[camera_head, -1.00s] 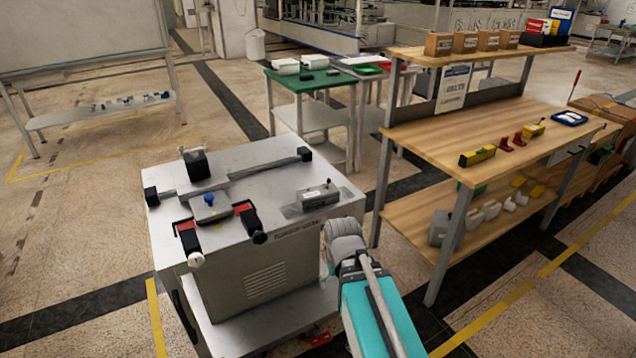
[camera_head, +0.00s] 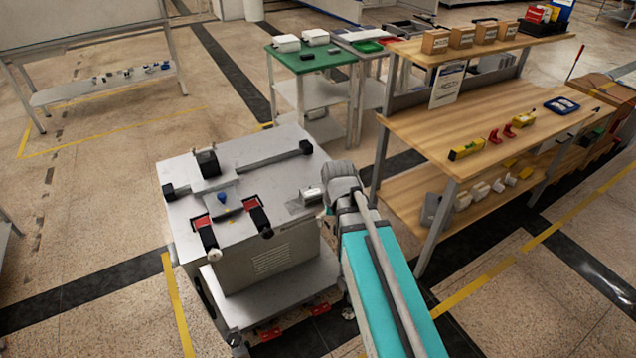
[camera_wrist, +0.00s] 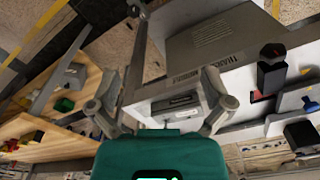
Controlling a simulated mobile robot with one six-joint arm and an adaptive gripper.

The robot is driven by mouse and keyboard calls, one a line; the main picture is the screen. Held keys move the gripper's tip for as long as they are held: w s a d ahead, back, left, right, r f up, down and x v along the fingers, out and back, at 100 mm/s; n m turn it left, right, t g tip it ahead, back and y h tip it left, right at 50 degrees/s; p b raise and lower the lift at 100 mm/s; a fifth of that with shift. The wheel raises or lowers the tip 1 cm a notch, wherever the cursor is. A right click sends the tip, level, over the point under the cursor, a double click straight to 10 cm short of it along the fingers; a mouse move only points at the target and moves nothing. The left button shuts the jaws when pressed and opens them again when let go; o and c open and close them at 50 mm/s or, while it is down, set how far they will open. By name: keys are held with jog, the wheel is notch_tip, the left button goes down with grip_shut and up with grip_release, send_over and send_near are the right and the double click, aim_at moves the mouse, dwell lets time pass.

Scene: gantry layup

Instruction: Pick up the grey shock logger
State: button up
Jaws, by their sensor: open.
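A small grey box, which I take for the grey shock logger (camera_head: 309,196), lies near the right edge of the white cart top (camera_head: 285,169), partly hidden by my arm in the head view. In the wrist view the logger (camera_wrist: 182,100) shows as a grey box with a dark slot or label on the pale cart top, between the two spread fingers in the picture and nearer the right one. My gripper (camera_wrist: 162,82) is open and empty. Its fingers are hidden behind my arm in the head view. I see no contact with the logger.
The cart top also carries black-ended clamp bars (camera_head: 245,165) and a blue-knobbed block (camera_head: 222,198) with red parts. A wooden workbench (camera_head: 500,130) stands close right of my arm. A green table (camera_head: 312,60) stands behind.

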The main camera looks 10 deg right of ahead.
jog(key=w+r+m+p, duration=0.3)
jog(key=w+r, duration=0.1)
jog(key=w, duration=0.2)
jog(key=m, duration=1.1)
send_over(317, 188)
jog(key=shift+a+r+g, duration=0.1)
jog(key=shift+r+g, duration=0.2)
jog(key=shift+r, duration=0.05)
jog(key=shift+f, duration=0.1)
notch_tip(317, 188, down, 8)
jog(key=b, duration=0.8)
jog(key=shift+f, duration=0.25)
jog(key=shift+f, duration=0.1)
jog(key=shift+s+f+b, duration=0.1)
jog(key=shift+f+b, duration=2.4)
jog(key=shift+b, duration=0.15)
jog(key=c, duration=1)
